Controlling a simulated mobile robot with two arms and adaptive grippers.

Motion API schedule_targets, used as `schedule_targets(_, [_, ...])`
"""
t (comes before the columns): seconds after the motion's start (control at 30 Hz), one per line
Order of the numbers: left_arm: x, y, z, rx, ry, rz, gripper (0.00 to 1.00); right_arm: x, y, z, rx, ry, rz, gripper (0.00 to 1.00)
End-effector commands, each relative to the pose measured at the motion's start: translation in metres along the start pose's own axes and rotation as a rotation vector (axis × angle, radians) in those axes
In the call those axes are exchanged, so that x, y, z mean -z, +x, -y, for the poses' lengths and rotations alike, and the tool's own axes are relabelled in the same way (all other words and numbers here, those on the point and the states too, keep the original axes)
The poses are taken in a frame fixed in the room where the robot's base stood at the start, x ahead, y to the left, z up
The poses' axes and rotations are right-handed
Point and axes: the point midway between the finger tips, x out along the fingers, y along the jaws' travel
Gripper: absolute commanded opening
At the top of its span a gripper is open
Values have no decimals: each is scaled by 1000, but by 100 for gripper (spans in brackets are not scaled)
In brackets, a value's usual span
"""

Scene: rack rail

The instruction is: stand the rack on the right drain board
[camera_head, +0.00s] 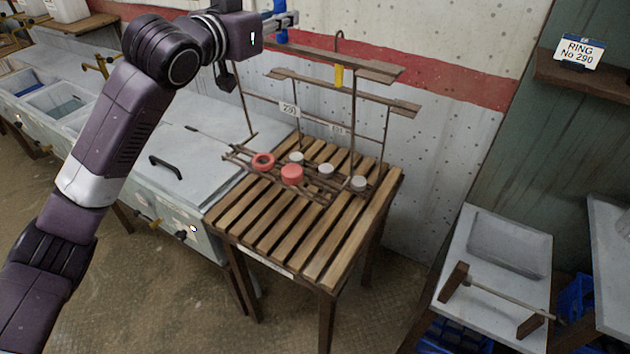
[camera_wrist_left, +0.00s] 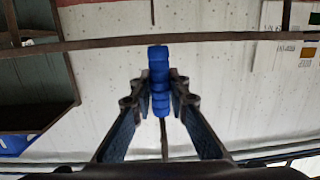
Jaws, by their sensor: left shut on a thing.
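The rack (camera_head: 300,188) is a dark, thin-barred frame with tall uprights, carrying red and pale round pieces low down. It is over the slatted wooden drain board (camera_head: 262,226), its left end reaching past the board's left edge. I cannot tell whether its feet touch the slats. My left gripper (camera_head: 285,20) is high at the rack's upper left, shut on a blue grip (camera_head: 280,34). The left wrist view shows the blue grip (camera_wrist_left: 160,82) between the fingers (camera_wrist_left: 160,95). A yellow grip (camera_head: 339,76) hangs below a hook at the right. My right gripper is out of view.
Brown rails (camera_head: 340,62) run along the wall behind the board. A counter with a lidded section (camera_head: 185,165) and basins (camera_head: 60,100) lies left. A low table (camera_head: 495,260) with a grey tray stands right, past a floor gap. A shelf (camera_head: 590,78) bears a "RING No 290" sign.

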Motion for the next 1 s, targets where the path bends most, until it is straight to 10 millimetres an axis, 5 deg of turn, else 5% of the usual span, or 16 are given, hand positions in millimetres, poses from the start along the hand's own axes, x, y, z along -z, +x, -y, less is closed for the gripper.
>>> schedule_targets(0.17, [-19,2,1,1,-2,2,0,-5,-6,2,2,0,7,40])
schedule_targets(0.6, [-125,14,0,0,-2,0,0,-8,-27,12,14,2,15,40])
schedule_targets(1.0, [-170,19,0,0,-2,0,0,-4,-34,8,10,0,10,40])
